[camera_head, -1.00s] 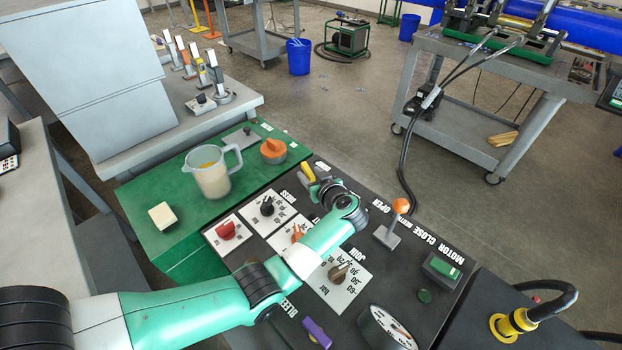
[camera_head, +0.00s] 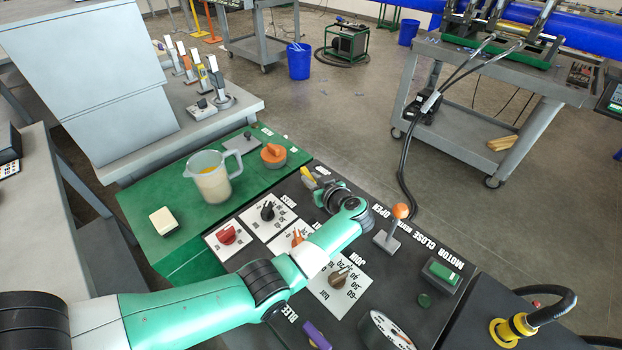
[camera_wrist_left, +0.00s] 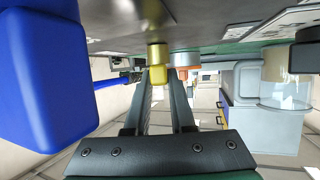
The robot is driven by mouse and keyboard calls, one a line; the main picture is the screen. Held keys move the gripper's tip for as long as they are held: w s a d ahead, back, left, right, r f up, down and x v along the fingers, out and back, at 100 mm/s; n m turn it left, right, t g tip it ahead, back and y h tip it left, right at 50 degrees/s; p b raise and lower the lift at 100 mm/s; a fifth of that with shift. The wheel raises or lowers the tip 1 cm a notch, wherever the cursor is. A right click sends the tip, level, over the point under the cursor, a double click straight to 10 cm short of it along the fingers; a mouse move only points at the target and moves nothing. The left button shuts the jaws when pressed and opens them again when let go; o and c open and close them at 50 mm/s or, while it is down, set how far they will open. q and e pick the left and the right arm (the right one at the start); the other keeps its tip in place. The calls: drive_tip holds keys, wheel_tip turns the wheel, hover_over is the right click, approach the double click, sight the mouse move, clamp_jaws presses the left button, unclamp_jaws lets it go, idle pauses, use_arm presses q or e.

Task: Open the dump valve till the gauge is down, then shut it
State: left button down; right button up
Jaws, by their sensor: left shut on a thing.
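A yellow handle (camera_head: 308,176) stands at the far left edge of the black panel, and I take it as the dump valve's. My left gripper (camera_head: 322,189) reaches over the panel to it. In the left wrist view the yellow handle (camera_wrist_left: 158,72) sits between the fingertips (camera_wrist_left: 163,84), and the gripper is shut on it. The gripper partly hides the handle and any label beside it. The gauge (camera_head: 386,331) is a round white dial at the panel's near edge, partly cut off by the frame. Its reading is too small to tell. My right gripper is not in view.
The black panel (camera_head: 425,255) carries several knobs, an orange-tipped lever (camera_head: 400,212), a green button (camera_head: 441,271) and a purple handle (camera_head: 318,336). A jug (camera_head: 211,178) and an orange-topped part (camera_head: 273,155) stand on the green top left of it.

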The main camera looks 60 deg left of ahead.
use_arm(q)
drive_tip(key=shift+w+f+n+g, duration=0.1)
drive_tip(key=shift+f+n+g, duration=0.05)
drive_tip(key=shift+n+g, duration=0.2)
drive_tip(key=b, duration=0.1)
drive_tip(key=n+g+b, duration=0.1)
drive_tip(key=b, duration=0.1)
drive_tip(key=shift+w+f+b, duration=0.15)
drive_tip(key=shift+f+b, duration=0.15)
drive_tip(key=shift+r+g, duration=0.15)
drive_tip(key=shift+g, duration=0.2)
drive_tip(key=shift+r+n, duration=0.25)
drive_tip(key=c, duration=0.8)
unclamp_jaws()
drive_tip(key=shift+o, duration=0.2)
drive_tip(key=shift+r, duration=0.15)
